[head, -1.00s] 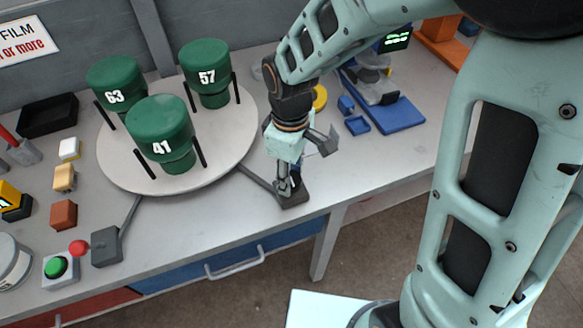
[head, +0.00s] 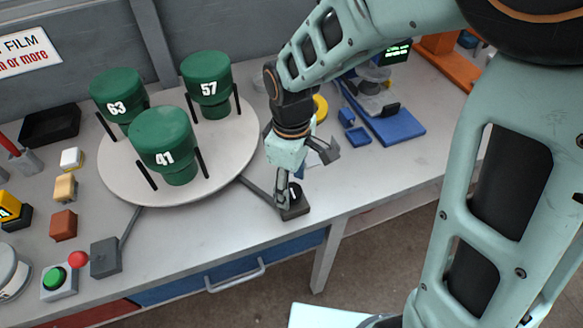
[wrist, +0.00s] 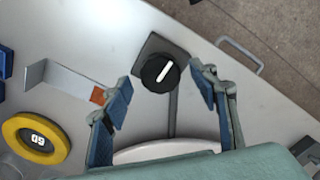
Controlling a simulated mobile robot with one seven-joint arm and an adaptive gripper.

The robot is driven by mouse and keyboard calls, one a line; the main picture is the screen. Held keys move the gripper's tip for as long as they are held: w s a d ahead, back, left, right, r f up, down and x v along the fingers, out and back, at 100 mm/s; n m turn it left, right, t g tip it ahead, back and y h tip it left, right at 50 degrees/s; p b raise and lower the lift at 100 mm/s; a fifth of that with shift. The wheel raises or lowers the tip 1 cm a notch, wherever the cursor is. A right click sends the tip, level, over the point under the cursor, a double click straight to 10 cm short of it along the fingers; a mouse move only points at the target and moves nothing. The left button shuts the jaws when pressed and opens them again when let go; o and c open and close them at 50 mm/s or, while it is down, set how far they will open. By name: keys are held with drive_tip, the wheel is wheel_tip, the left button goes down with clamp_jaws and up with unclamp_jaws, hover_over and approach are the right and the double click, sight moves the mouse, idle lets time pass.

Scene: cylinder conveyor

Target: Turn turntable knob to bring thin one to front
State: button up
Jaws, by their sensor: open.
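The round white turntable (head: 228,163) carries three green cylinders, marked 63 (head: 117,95), 57 (head: 209,88) and 41 (head: 163,142); 41 stands at the front. The black turntable knob (wrist: 160,73), with a white pointer line, sits on a dark square base (head: 296,207) at the table's front edge, right of the turntable. My gripper (wrist: 163,98) is open above the knob, and the knob shows between the blue-padded fingers without being touched. In the head view the gripper (head: 292,188) hides most of the knob.
A grey box (head: 105,257) and a green button (head: 55,279) stand at the left front. A drawer handle (head: 235,275) is below the edge.

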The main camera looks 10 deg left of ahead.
sight(291, 190)
wheel_tip(291, 190, up, 11)
idle(0.3)
drive_tip(key=shift+m, duration=0.3)
wheel_tip(291, 190, down, 12)
drive_tip(key=p, duration=0.8)
drive_tip(key=shift+r, duration=0.1)
drive_tip(key=shift+c, duration=0.2)
drive_tip(key=c, duration=1.1)
